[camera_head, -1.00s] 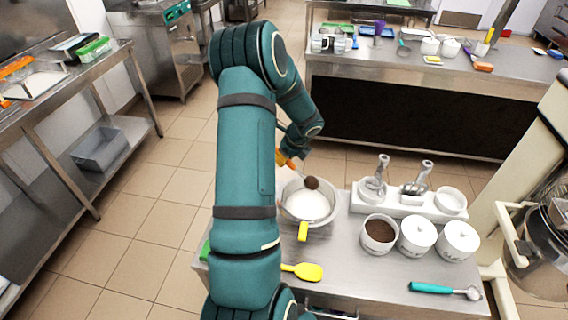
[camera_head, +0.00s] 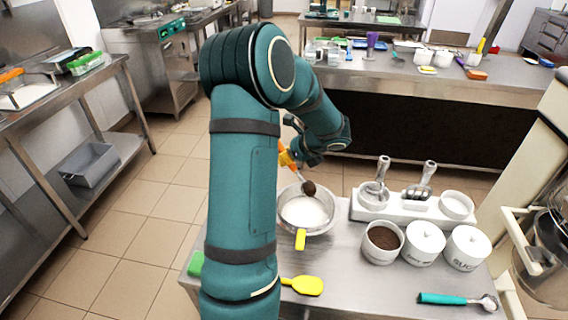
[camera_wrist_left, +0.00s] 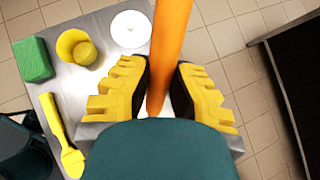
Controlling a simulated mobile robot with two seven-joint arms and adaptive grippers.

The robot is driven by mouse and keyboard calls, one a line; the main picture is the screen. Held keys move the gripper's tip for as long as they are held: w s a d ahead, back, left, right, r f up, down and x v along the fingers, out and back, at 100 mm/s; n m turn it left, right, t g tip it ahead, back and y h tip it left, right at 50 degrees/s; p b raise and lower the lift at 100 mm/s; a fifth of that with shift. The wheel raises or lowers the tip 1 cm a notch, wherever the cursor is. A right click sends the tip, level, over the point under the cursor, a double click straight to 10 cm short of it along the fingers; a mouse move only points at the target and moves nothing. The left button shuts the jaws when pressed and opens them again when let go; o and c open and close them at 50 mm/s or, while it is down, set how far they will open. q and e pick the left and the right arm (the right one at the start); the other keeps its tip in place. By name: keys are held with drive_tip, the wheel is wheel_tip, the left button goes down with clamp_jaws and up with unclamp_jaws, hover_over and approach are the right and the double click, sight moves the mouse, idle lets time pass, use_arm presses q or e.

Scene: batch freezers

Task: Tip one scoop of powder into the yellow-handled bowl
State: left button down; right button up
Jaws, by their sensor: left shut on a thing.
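The bowl with the yellow handle (camera_head: 300,240) is a steel bowl (camera_head: 329,222) on the steel table, with white contents inside. My left gripper (camera_head: 288,158) is shut on the orange handle of a scoop (camera_head: 309,188). The scoop's head carries dark brown powder and is above the bowl's far part, its handle slanting up to the left. In the left wrist view the orange handle (camera_wrist_left: 170,45) stands between the yellow fingers of my gripper (camera_wrist_left: 160,95); the scoop head is hidden there. A white tub of brown powder (camera_head: 382,241) stands right of the bowl.
Two lidded white tubs (camera_head: 423,243) and a white holder (camera_head: 409,209) with metal tools stand to the right. A teal-handled scoop (camera_head: 456,300) and a yellow spatula (camera_head: 304,285) lie in front. A green block (camera_wrist_left: 33,60) and yellow cup (camera_wrist_left: 82,50) are on the table's left.

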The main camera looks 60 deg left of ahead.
sight(298, 170)
use_arm(q)
drive_tip(key=shift+w+d+r+y+b, duration=0.2)
drive_tip(key=shift+d+r+y+b, duration=0.1)
drive_tip(key=shift+d+y+b, duration=0.3)
drive_tip(key=shift+w+d+r+g+y+b, duration=0.3)
drive_tip(key=shift+d+g+y+b, duration=0.3)
drive_tip(key=shift+y+b, duration=0.2)
drive_tip(key=shift+w+d+r+y+b, duration=0.2)
drive_tip(key=shift+d+r+y+b, duration=0.15)
drive_tip(key=shift+d+y, duration=0.3)
drive_tip(key=shift+w+d+r+g+y, duration=0.2)
drive_tip(key=shift+d+r+g+y, duration=0.25)
drive_tip(key=shift+y, duration=0.2)
use_arm(e)
drive_tip(key=shift+s+a+f, duration=0.1)
drive_tip(key=shift+s+f, duration=0.15)
drive_tip(key=shift+f, duration=0.45)
drive_tip(key=shift+s+f, duration=0.2)
drive_tip(key=shift+f, duration=0.5)
drive_tip(key=shift+s+a+f, duration=0.1)
drive_tip(key=shift+s+f, duration=0.15)
drive_tip(key=shift+f, duration=0.45)
use_arm(q)
drive_tip(key=shift+f, duration=0.1)
